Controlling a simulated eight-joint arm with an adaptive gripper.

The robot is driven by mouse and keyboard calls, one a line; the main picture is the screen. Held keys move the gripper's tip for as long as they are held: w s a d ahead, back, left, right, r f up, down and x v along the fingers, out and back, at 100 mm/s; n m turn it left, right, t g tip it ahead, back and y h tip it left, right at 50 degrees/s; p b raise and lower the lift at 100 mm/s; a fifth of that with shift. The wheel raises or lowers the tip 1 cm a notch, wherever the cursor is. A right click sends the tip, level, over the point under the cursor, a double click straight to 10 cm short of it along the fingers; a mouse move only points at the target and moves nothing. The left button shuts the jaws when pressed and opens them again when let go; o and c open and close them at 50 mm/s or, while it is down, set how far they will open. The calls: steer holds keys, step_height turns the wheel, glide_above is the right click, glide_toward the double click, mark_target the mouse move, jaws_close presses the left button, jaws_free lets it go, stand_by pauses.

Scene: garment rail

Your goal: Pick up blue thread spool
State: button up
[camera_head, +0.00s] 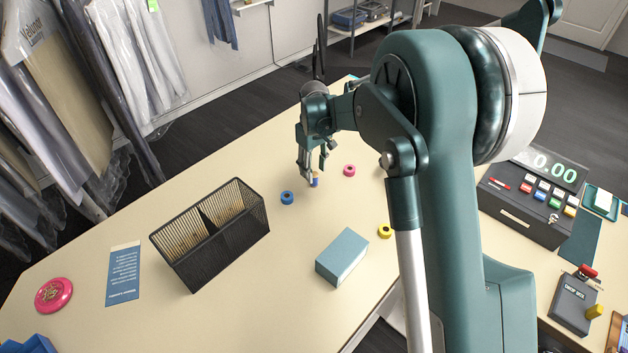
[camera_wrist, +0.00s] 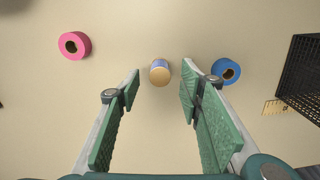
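The blue thread spool (camera_head: 315,182) stands upright on the cream table, just below my gripper (camera_head: 313,168) in the head view. In the wrist view the spool (camera_wrist: 160,74) shows its round tan top and a blue band of thread. My gripper (camera_wrist: 160,88) is open, with its green finger pads on either side of the spool's column in the picture. The spool appears centred between the fingertips, slightly beyond them. No contact shows, and the remaining gap is hard to judge.
A blue ring roll (camera_head: 287,198) lies left of the spool, and a pink one (camera_head: 349,170) lies right. A yellow roll (camera_head: 385,231), a teal box (camera_head: 342,257) and a black mesh basket (camera_head: 213,232) stand nearer. Bare table surrounds the spool.

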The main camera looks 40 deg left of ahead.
mark_target(314, 174)
steer(key=shift+f+p, duration=0.3)
steer(key=shift+f, duration=2.3)
steer(key=c, duration=0.9)
